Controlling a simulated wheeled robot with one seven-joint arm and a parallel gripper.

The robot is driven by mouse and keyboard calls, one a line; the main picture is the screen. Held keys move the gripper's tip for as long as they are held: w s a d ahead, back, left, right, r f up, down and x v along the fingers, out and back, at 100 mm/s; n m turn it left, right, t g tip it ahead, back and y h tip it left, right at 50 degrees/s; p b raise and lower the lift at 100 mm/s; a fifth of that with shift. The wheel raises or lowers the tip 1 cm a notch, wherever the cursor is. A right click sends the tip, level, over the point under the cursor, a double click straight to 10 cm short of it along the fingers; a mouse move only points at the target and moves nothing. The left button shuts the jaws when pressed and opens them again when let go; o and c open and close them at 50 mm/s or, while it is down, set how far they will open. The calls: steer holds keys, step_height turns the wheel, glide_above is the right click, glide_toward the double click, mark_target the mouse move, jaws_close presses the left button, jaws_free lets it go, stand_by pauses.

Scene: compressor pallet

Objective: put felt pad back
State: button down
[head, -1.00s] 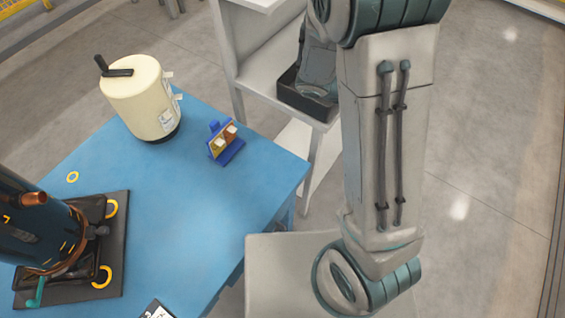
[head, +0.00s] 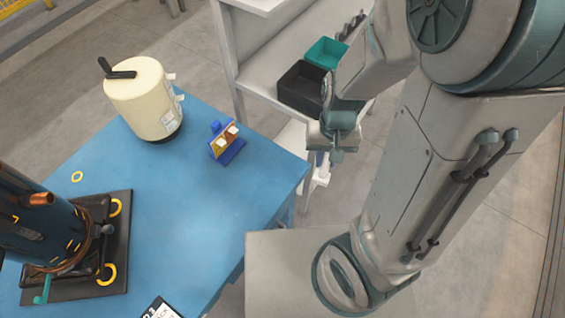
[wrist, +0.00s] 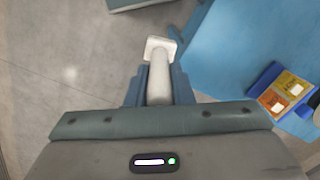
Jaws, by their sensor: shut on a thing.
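My gripper (head: 322,160) is shut on a white piece, seemingly the felt pad (head: 319,181), with a round stem and a squarish end. In the wrist view, the stem of the felt pad (wrist: 159,72) sits between the blue-grey fingers of my gripper (wrist: 157,92), its square end pointing away. It hangs in the air just off the right edge of the blue table (head: 190,215). A small blue stand (head: 229,153) with a yellow face and two pale patches stands near that edge. The stand (wrist: 268,78) is also at the right of the wrist view.
A cream tank (head: 143,98) stands at the back of the table. A dark compressor on a black base (head: 117,245) is at the left. A black bin (head: 301,86) and a teal bin (head: 327,52) sit on the grey shelf behind. The table's middle is clear.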

steer(key=shift+w+a+f+m+t, duration=0.2)
steer(key=shift+w+a+f+m, duration=0.5)
steer(key=shift+w+a+f, duration=1.85)
steer(key=shift+w+a+f+m+t, duration=0.2)
steer(key=shift+w+a+f+m, duration=0.5)
steer(key=shift+w+a+f, duration=1.75)
steer(key=c, duration=1.3)
jaws_free()
steer(key=shift+r, duration=0.1)
